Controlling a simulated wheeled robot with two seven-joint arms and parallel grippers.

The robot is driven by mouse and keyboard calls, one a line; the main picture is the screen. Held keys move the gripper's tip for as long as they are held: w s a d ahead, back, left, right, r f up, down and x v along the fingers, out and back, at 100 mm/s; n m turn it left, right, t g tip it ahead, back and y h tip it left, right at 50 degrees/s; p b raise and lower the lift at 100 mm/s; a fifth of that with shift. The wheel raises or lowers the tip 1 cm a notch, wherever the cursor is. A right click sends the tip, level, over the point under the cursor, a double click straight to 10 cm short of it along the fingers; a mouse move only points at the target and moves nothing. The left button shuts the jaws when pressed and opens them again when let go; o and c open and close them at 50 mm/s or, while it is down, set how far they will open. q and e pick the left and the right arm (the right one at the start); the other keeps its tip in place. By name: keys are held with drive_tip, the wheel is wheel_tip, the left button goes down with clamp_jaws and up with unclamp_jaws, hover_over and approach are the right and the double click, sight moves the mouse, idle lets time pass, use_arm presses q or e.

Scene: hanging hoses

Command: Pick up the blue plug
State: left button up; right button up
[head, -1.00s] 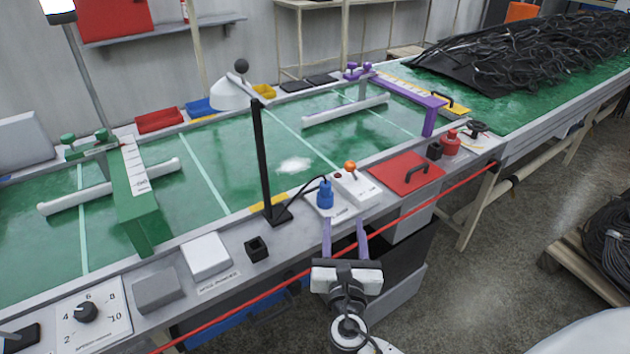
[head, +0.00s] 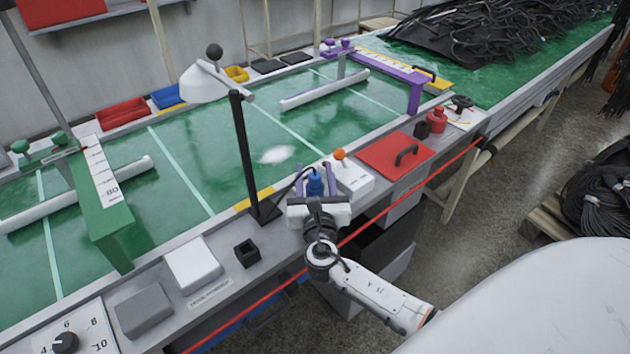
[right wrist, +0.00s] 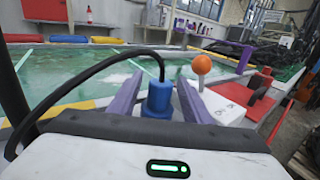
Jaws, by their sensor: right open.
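The blue plug (head: 315,184) stands upright on the near edge of the workbench, with a black cable rising from its top. It also shows in the right wrist view (right wrist: 159,98). My right gripper (head: 314,177) is at the plug. In the right wrist view its two purple fingers (right wrist: 158,97) are open, one on each side of the plug, with a small gap on the right. In the head view the gripper body hides the plug's lower part. My left gripper is not in view.
A white box with an orange-knobbed lever (head: 355,178) stands just right of the plug. A black lamp post (head: 246,150) stands to its left. A red plate with a handle (head: 392,157) lies further right. A red cord (head: 375,222) runs along the bench front.

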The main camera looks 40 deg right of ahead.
drive_tip(key=shift+x, duration=0.9)
drive_tip(key=shift+w, duration=0.1)
clamp_jaws()
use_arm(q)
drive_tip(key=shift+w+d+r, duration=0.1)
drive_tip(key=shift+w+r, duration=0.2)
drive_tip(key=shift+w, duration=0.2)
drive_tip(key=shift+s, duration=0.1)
use_arm(e)
drive_tip(key=shift+r, duration=0.1)
